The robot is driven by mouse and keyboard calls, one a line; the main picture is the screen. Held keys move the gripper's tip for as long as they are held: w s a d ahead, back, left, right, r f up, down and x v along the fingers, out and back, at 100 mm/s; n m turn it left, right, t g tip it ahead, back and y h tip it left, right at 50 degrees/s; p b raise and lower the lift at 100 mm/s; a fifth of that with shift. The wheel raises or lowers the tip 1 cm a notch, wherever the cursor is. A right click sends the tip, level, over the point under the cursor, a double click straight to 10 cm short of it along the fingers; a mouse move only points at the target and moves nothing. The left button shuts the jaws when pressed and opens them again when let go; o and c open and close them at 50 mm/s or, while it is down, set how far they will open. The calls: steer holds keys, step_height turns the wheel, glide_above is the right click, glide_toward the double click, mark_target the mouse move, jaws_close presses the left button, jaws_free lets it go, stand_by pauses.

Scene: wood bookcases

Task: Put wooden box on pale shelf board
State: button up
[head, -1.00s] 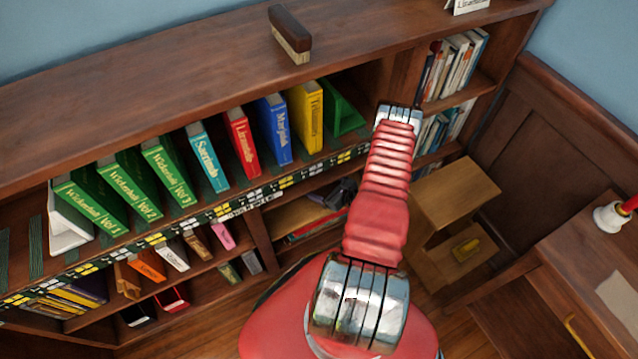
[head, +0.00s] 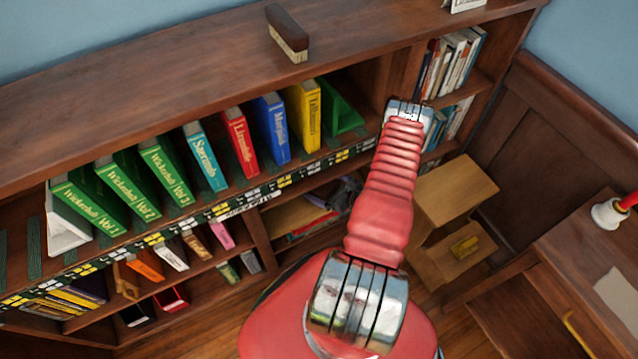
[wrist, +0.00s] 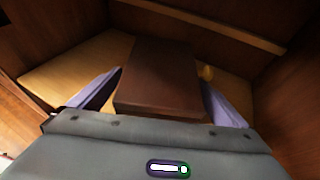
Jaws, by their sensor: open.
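In the wrist view a dark brown wooden box (wrist: 160,75) sits between the two purple fingers of my gripper (wrist: 163,88). The fingers are open, one along each side of it; the near end of the box is close to the grey palm. The box appears to rest on the pale shelf board (wrist: 75,72), though its underside is hidden. In the head view the pale board (head: 292,214) lies in a lower bay of the bookcase. My gripper (head: 330,203) shows partly there, left of my red arm, and the box cannot be made out.
Dark bay walls and a ledge (wrist: 215,22) close in around the gripper. Upright coloured books (head: 240,143) fill the shelf above. A brush (head: 287,35) lies on the bookcase top. A wooden step stool (head: 455,190) stands right of my arm.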

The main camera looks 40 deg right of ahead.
mark_target(333, 190)
steer(key=v, duration=0.9)
steer(key=shift+s, duration=0.1)
stand_by(0.7)
